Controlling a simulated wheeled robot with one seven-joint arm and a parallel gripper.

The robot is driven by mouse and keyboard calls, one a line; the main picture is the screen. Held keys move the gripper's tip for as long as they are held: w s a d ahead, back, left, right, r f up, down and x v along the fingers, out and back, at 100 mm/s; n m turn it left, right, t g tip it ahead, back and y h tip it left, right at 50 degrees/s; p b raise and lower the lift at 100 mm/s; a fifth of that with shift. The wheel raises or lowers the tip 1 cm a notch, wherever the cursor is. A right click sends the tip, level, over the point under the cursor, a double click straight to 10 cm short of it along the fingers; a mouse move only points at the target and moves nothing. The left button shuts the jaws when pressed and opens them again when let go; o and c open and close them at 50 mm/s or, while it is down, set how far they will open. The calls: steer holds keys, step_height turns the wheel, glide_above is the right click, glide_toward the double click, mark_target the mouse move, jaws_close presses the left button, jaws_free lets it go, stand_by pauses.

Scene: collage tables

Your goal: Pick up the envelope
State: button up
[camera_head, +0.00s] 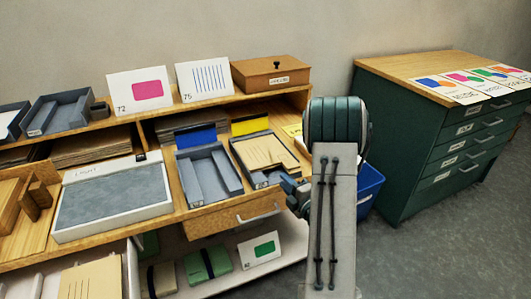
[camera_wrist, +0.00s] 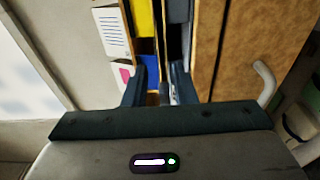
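A tan, flat, paper-like piece (camera_head: 265,152) lies in the right grey tray (camera_head: 242,160); it may be the envelope, but I cannot be sure. Another tan flat piece (camera_head: 92,280) stands low at the bottom left. My gripper (camera_head: 287,187) is at the front right corner of that right tray, partly hidden by my arm. In the wrist view my gripper (camera_wrist: 158,90) has its two dark fingers apart, with the trays and the blue and yellow panels seen beyond them. Nothing is clearly held.
An empty grey tray (camera_head: 208,172) is left of the right tray. A drawer handle (camera_head: 257,213) projects below them; it also shows in the wrist view (camera_wrist: 264,82). A blue bin (camera_head: 369,190) and green cabinet (camera_head: 420,150) stand to the right. A wooden box (camera_head: 272,75) sits on the shelf.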

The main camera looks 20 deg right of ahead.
mark_target(272, 175)
steer(key=shift+w+a+f+p, duration=0.1)
steer(key=shift+w+a+p, duration=0.1)
steer(key=shift+w, duration=1.35)
steer(key=shift+w+a+r+p, duration=0.15)
steer(key=shift+w+p, duration=0.1)
steer(key=shift+w, duration=1.25)
steer(key=shift+w+a+f+p, duration=0.15)
steer(key=shift+w+p, duration=0.05)
steer(key=shift+w, duration=1.35)
steer(key=shift+c, duration=0.4)
jaws_close()
